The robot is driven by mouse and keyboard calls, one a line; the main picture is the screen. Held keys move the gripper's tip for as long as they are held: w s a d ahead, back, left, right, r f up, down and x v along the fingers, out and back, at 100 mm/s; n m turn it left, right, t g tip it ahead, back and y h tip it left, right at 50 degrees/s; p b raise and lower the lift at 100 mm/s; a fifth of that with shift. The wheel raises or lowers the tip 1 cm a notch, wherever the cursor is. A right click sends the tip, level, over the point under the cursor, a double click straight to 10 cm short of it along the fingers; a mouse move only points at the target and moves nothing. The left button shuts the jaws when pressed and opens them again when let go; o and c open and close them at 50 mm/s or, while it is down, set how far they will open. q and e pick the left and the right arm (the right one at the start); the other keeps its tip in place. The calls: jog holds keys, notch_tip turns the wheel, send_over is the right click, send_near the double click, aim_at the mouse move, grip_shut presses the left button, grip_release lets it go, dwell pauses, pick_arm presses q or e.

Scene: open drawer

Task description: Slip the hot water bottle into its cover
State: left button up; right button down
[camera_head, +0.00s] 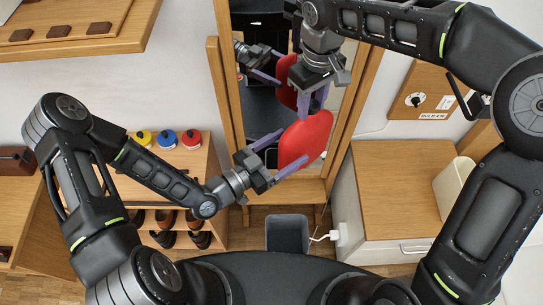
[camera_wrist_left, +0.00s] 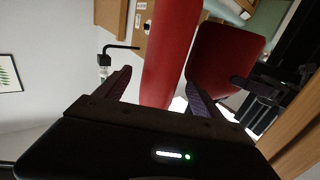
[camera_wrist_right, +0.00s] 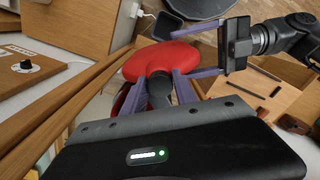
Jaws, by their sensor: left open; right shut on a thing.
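A flat red rounded body (camera_head: 308,138) with a dark grey neck (camera_wrist_right: 159,90) hangs from my right gripper (camera_head: 312,104). The right jaws are shut on the neck, as the right wrist view shows. I cannot tell whether the red surface is the hot water bottle or its cover, and I see no separate cover. My left gripper (camera_head: 292,150) is open at the body's left side, its fingers spread around that edge. In the left wrist view the red body (camera_wrist_left: 170,55) stands edge-on beyond the open fingers. I cannot tell whether they touch it.
A wood-framed mirror (camera_head: 222,110) stands close behind, reflecting the red body and grippers. A wooden shelf (camera_head: 178,175) with coloured knobbed items and shoes stands left. A wooden cabinet (camera_head: 395,190) stands right with a cream bin (camera_head: 455,185). A grey bin (camera_head: 287,233) is on the floor below.

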aim_at(301, 140)
jog(key=shift+r, duration=0.1)
pick_arm(q)
jog(key=x, duration=0.4)
jog(key=shift+w+d, duration=0.25)
jog(key=shift+d, duration=0.05)
grip_shut()
dwell(0.5)
jog(key=shift+r, duration=0.15)
pick_arm(e)
jog(key=c, duration=0.9)
grip_release()
